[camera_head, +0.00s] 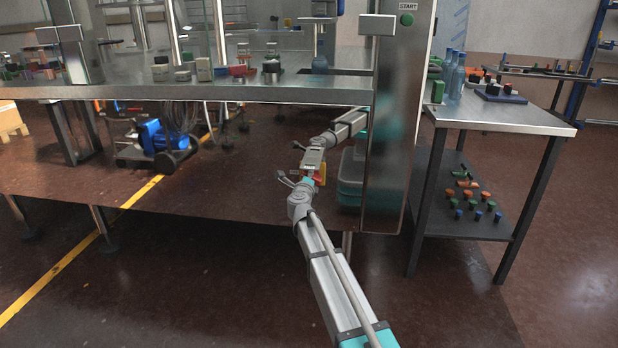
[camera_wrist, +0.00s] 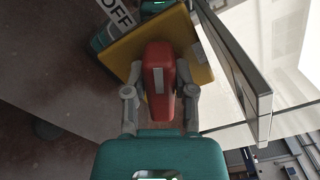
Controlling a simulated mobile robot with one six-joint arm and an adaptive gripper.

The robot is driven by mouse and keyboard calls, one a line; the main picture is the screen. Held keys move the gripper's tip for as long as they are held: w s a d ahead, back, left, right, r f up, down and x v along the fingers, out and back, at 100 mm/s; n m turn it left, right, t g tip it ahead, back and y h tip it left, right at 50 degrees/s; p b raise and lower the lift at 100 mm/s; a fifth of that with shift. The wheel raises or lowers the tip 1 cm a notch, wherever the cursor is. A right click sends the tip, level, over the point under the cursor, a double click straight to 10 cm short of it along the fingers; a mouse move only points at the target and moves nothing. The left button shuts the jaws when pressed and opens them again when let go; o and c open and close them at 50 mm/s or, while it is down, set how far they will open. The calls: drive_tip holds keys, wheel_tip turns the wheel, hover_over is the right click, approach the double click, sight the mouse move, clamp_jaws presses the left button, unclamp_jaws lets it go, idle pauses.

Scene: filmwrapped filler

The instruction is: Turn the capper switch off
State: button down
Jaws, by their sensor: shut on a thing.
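The capper switch is a red handle (camera_wrist: 158,75) on a yellow plate (camera_wrist: 122,58) in the wrist view. My gripper (camera_wrist: 160,78) has one grey finger on each side of the red handle and is shut on it. A white OFF label (camera_wrist: 117,12) lies beside the plate's upper left. In the head view a small bit of the yellow plate (camera_head: 322,171) shows beside my arm, left of the steel column.
The steel column (camera_head: 398,130) with a green START button (camera_head: 407,20) stands right of the switch. The steel machine deck (camera_head: 200,88) runs above it. A side table (camera_head: 510,115) stands at the right. A blue motor (camera_head: 160,136) is under the deck.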

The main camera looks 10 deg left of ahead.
drive_tip(key=n, duration=0.5)
drive_tip(key=shift+a+f, duration=0.1)
drive_tip(key=shift+f, duration=0.15)
drive_tip(key=shift+n, duration=0.3)
drive_tip(key=shift+c, duration=2.2)
unclamp_jaws()
drive_tip(key=s, duration=1.2)
drive_tip(key=shift+a, duration=0.15)
